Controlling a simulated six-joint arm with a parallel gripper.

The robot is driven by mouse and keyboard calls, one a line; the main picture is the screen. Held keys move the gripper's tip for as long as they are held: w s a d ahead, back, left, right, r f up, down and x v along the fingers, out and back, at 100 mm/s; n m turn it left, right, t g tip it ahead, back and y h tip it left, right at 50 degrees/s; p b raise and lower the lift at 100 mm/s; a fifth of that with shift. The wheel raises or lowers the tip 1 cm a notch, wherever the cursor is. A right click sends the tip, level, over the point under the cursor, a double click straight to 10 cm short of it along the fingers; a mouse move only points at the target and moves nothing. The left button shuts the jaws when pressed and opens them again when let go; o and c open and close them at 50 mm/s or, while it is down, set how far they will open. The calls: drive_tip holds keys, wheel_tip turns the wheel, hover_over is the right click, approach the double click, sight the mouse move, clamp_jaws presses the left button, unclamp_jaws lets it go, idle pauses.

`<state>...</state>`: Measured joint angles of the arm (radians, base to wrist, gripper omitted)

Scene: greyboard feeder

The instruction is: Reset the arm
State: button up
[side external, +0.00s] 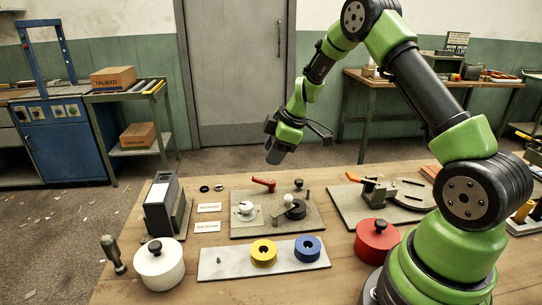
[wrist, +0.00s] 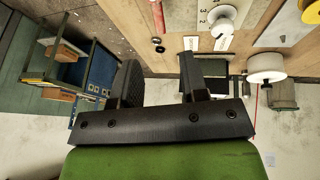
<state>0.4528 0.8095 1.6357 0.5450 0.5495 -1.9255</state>
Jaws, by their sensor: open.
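My gripper (side external: 275,154) hangs in the air above and behind the workbench in the side external view, tilted downward. Its jaws are empty. In the wrist view my gripper (wrist: 157,72) shows two dark fingers standing apart with nothing between them. Below and in front of it, the grey base plate (side external: 250,228) carries a red-handled lever (side external: 264,183), a white knob and a dark round part. My gripper touches none of these.
The wooden bench (side external: 125,215) holds a grey feeder box (side external: 160,207), a white lidded pot (side external: 160,267), a red pot (side external: 375,241), and a pale strip (side external: 220,263) with yellow (side external: 263,253) and blue (side external: 307,248) rings. A clamp fixture (side external: 372,190) stands right. Air around my gripper is clear.

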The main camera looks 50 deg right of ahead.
drive_tip(key=s+a+r+m+t, duration=0.1)
drive_tip(key=s+a+r+m, duration=0.15)
drive_tip(key=a+r, duration=0.35)
drive_tip(key=s+a+r+m, duration=0.2)
drive_tip(key=s+a+r, duration=0.2)
drive_tip(key=r, duration=0.5)
drive_tip(key=s+a+r+m, duration=0.2)
drive_tip(key=s+a+m, duration=0.1)
drive_tip(key=s, duration=0.5)
drive_tip(key=s+a+r+m+t, duration=0.1)
drive_tip(key=s+a+r+m, duration=0.1)
drive_tip(key=s+m, duration=0.3)
drive_tip(key=s+a, duration=0.1)
drive_tip(key=s, duration=0.3)
drive_tip(key=shift+s, duration=0.2)
